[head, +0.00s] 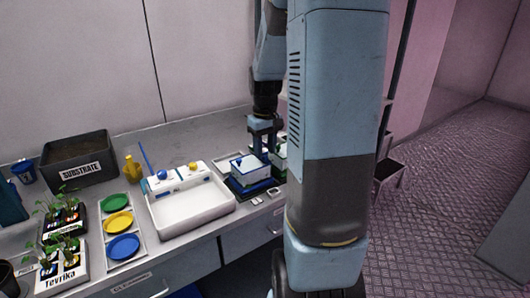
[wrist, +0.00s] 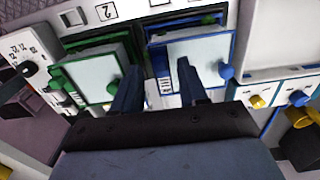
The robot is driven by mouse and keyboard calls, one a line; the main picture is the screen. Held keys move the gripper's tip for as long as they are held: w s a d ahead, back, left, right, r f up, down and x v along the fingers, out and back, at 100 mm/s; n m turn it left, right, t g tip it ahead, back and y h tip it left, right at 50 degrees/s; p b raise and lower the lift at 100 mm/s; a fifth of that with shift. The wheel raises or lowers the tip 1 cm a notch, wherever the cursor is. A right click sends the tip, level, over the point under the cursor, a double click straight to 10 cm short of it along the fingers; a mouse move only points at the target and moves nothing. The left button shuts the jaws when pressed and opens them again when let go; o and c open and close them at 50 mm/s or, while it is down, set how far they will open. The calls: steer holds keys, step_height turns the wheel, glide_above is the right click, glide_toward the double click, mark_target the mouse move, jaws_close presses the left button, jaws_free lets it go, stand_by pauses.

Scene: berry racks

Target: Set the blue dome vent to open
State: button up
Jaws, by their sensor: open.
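The blue-trimmed dome (head: 248,175) has a pale lid and sits on the bench right of the white sink. In the wrist view the dome (wrist: 205,52) is upper centre, with a round blue knob (wrist: 226,71) at its right edge. I cannot read whether its vent is open or closed. My gripper (wrist: 157,66) is open, its fingers apart and nothing visible between them. Its left finger is near the gap between the domes; the right one overlaps the blue dome in the picture. In the head view my gripper (head: 262,148) is just above the dome's back right.
A green-trimmed dome (wrist: 92,80) with a green knob (wrist: 113,87) stands close beside the blue one. The white sink (head: 190,208) has a blue tap knob (head: 162,174) and a yellow one (head: 193,166). Colored dishes, seedling trays and a substrate box (head: 77,160) stand farther left.

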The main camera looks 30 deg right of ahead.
steer(key=shift+f, duration=0.85)
jaws_close()
